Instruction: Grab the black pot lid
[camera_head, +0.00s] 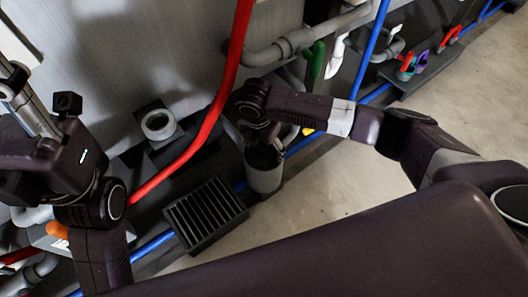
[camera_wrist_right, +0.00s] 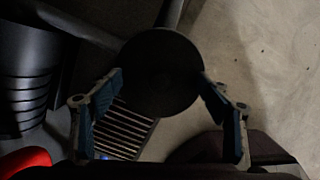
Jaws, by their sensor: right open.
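In the right wrist view the black pot lid (camera_wrist_right: 160,72) is a dark round disc seen from above. In the head view its dark top (camera_head: 262,156) sits on a grey cylindrical pot (camera_head: 265,180), partly hidden by my right wrist. My right gripper (camera_wrist_right: 163,78) is open, with one blue-padded finger at each side of the lid's lower half in the wrist view. I cannot tell whether the fingers touch the lid. In the head view the right gripper (camera_head: 262,136) is right above the pot. My left arm is at the left edge; its fingers are not clear.
A slatted black grate (camera_head: 205,213) stands left of the pot. A red pipe (camera_head: 215,110) slants down past it, and a blue pipe (camera_head: 305,142) runs behind. A grey tank wall (camera_head: 150,50) is at the back. Bare floor (camera_head: 335,185) lies to the right.

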